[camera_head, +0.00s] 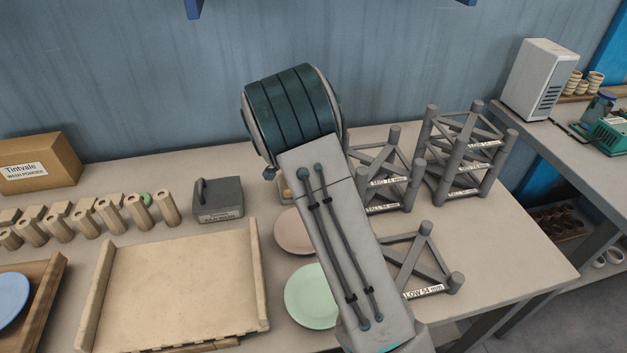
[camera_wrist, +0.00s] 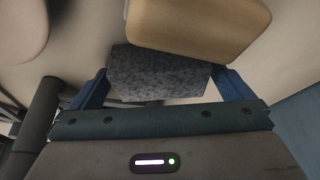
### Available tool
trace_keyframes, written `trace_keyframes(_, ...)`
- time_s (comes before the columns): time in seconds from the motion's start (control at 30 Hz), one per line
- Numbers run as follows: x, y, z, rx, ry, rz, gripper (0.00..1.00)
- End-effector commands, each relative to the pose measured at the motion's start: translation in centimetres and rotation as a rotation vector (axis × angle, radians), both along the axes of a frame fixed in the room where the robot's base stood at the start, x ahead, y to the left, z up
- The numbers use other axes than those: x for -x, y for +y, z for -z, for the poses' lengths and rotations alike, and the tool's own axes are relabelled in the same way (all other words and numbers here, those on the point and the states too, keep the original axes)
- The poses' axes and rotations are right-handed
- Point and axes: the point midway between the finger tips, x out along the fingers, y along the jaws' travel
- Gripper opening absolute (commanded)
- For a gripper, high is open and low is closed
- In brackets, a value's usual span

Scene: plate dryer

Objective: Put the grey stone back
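The grey stone (camera_wrist: 155,75) is a dark speckled block in the wrist view. It lies between the two blue fingers of my gripper (camera_wrist: 160,78), which meet its left and right sides; my gripper is shut on it. A tan, wood-coloured block with rounded corners (camera_wrist: 198,22) lies right at the stone's upper edge in the picture; I cannot tell whether they touch. In the head view my arm hides my gripper and the stone. A small tan piece (camera_head: 284,190) peeks out at the left of the arm.
A pink plate (camera_head: 292,232) and a green plate (camera_head: 311,297) lie left of my arm. Grey frame stands (camera_head: 467,160) (camera_head: 425,262) are to the right. A dark grey handled block (camera_head: 218,200), a wide tan tray (camera_head: 180,285) and wooden pegs (camera_head: 108,216) stand left.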

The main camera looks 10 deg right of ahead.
Motion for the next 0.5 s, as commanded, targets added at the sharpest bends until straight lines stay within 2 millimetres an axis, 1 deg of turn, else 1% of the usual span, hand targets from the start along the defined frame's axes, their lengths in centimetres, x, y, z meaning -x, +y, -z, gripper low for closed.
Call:
trace_keyframes(0.17, 0.0, 0.0, -0.5, 0.0, 0.0, 0.0, 1.0)
trace_keyframes(0.23, 0.1, 0.4, -1.3, -0.001, -0.003, -0.001, 1.0)
trace_keyframes(0.37, 0.5, 1.4, -3.7, -0.002, -0.005, -0.002, 1.0)
trace_keyframes(0.5, 0.9, 2.5, -6.6, -0.002, -0.004, -0.003, 1.0)
